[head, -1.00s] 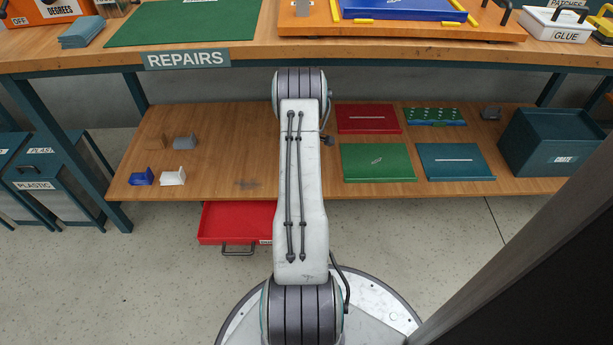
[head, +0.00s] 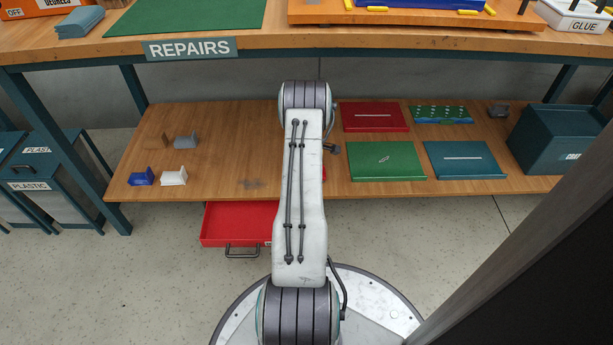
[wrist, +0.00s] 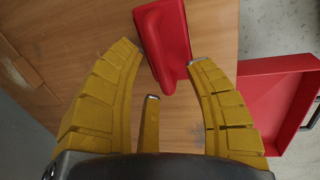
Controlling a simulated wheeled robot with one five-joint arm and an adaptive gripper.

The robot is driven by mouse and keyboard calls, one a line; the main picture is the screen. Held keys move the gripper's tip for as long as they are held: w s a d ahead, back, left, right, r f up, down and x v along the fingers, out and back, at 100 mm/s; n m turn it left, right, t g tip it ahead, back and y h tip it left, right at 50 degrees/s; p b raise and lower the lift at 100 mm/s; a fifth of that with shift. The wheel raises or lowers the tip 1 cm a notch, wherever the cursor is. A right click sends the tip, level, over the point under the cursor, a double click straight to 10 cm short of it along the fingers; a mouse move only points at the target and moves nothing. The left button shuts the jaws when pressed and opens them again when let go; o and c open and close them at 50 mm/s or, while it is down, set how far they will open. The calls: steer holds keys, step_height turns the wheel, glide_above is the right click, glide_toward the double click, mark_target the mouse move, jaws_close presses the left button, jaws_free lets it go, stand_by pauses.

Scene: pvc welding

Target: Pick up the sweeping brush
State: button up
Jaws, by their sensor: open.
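In the wrist view a red object with a raised block and a narrow strip, which looks like the sweeping brush (wrist: 164,42), is on the wooden shelf beyond my fingertips. My gripper (wrist: 166,58) has yellow segmented fingers spread apart. The red object's near end lies between the two outer fingertips, close to the right one; I cannot tell whether they touch. A third finger shows lower in the middle.
The lower shelf (head: 230,150) holds small blocks at left, coloured trays such as the green one (head: 384,160), and a crate (head: 550,140) at right. An open red drawer (head: 238,223) juts out below; it also shows in the wrist view (wrist: 265,92). The bench top overhangs above.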

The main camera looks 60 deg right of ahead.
steer(key=shift+f, duration=0.2)
steer(key=shift+o, duration=0.2)
jaws_close()
stand_by(0.4)
